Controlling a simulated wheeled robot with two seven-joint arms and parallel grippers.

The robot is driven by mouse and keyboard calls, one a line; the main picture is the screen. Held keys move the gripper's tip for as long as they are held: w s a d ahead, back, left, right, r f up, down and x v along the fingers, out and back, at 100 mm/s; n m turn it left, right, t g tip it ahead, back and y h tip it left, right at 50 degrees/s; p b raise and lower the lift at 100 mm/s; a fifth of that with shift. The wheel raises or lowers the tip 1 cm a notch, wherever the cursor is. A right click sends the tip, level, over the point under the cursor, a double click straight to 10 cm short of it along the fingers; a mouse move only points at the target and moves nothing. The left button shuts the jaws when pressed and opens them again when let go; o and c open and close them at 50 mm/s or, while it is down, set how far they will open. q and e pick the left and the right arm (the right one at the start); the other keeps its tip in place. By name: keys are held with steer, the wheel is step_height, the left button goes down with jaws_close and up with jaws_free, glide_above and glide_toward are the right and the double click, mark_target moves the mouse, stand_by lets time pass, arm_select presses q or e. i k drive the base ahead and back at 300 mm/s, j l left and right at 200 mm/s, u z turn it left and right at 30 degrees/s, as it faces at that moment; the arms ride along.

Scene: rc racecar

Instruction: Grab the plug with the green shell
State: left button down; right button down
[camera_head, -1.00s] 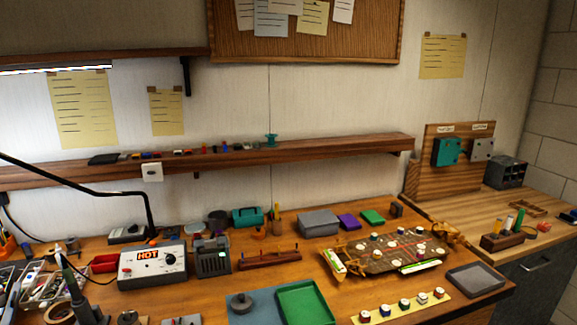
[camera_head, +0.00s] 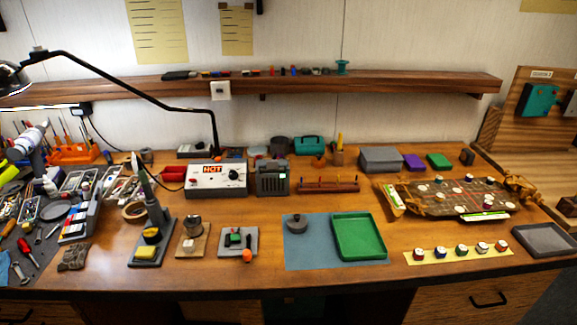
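A small green piece (camera_head: 234,238) with dark parts sits on a grey square base (camera_head: 238,251) at the front of the bench, left of centre. An orange ball (camera_head: 247,256) is at its front edge. The green piece may be the plug with the green shell, but it is too small to be sure. Neither of my grippers is in view.
A blue mat (camera_head: 303,262) with a green tray (camera_head: 358,237) lies right of it. A soldering iron stand (camera_head: 152,247) and a HOT station (camera_head: 217,178) stand left and behind. The brown car chassis (camera_head: 456,197) is at right. Bare wood lies between.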

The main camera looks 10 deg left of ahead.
mark_target(234, 238)
steer(key=j, duration=0.75)
steer(key=i+j, duration=0.15)
steer(key=j, duration=0.65)
